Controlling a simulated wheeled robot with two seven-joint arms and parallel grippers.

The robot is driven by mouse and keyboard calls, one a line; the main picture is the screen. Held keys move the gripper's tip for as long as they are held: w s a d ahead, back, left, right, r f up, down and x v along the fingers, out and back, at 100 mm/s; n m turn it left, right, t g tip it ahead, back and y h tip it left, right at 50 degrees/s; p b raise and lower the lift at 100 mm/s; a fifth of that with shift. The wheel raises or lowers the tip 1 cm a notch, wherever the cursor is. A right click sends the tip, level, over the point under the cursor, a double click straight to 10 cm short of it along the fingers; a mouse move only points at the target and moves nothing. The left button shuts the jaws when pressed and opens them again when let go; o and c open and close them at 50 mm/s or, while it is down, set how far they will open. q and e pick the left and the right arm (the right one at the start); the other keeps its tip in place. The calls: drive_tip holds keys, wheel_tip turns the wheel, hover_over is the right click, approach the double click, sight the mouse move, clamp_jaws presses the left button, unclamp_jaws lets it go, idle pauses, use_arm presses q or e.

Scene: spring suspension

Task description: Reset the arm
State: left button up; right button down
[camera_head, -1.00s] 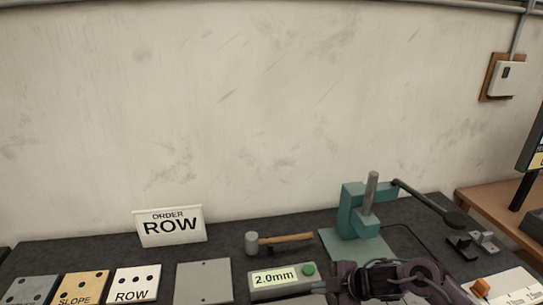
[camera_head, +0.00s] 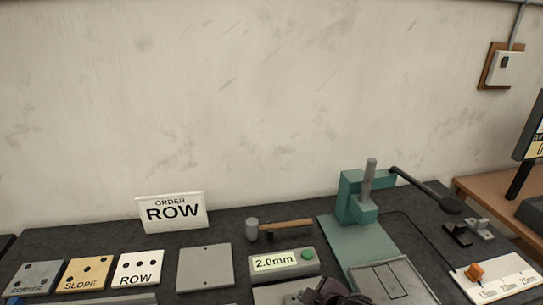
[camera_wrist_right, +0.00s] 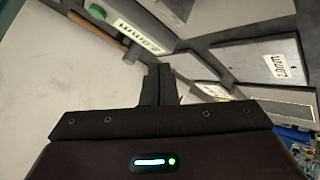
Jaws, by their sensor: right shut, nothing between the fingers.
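My right gripper (camera_head: 322,290) shows only in part at the bottom edge of the head view, just below the display box (camera_head: 284,264) reading 2.0mm. In the right wrist view its two dark fingers (camera_wrist_right: 158,80) are together, with nothing between them. The display box also shows in the right wrist view (camera_wrist_right: 135,32), beyond the fingers. My left gripper is not in view.
A green press (camera_head: 362,205) with a long lever stands behind a grey plate (camera_head: 395,285). An orange slider (camera_head: 474,271) sits on a white scale at right.

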drive_tip(key=s+d+m+g+h, duration=0.45)
drive_tip(key=s+d+m, duration=0.6)
drive_tip(key=s, duration=0.65)
drive_tip(key=s+d+f+g+b, duration=0.1)
drive_tip(key=s+f+b, duration=0.15)
drive_tip(key=f, duration=1.75)
drive_tip(key=s+f+g+b, duration=0.1)
drive_tip(key=f+b, duration=0.2)
drive_tip(key=f, duration=1.6)
drive_tip(key=s+d+f+b, duration=0.1)
drive_tip(key=s+f+b, duration=0.1)
drive_tip(key=s+f, duration=0.7)
drive_tip(key=s+d+f+g+b, duration=0.1)
drive_tip(key=s+d+f, duration=0.1)
drive_tip(key=s+f, duration=0.7)
drive_tip(key=shift+s+d+f+b, duration=0.25)
drive_tip(key=shift+f+b, duration=0.1)
drive_tip(key=shift+f, duration=0.2)
drive_tip(key=shift+n, duration=0.25)
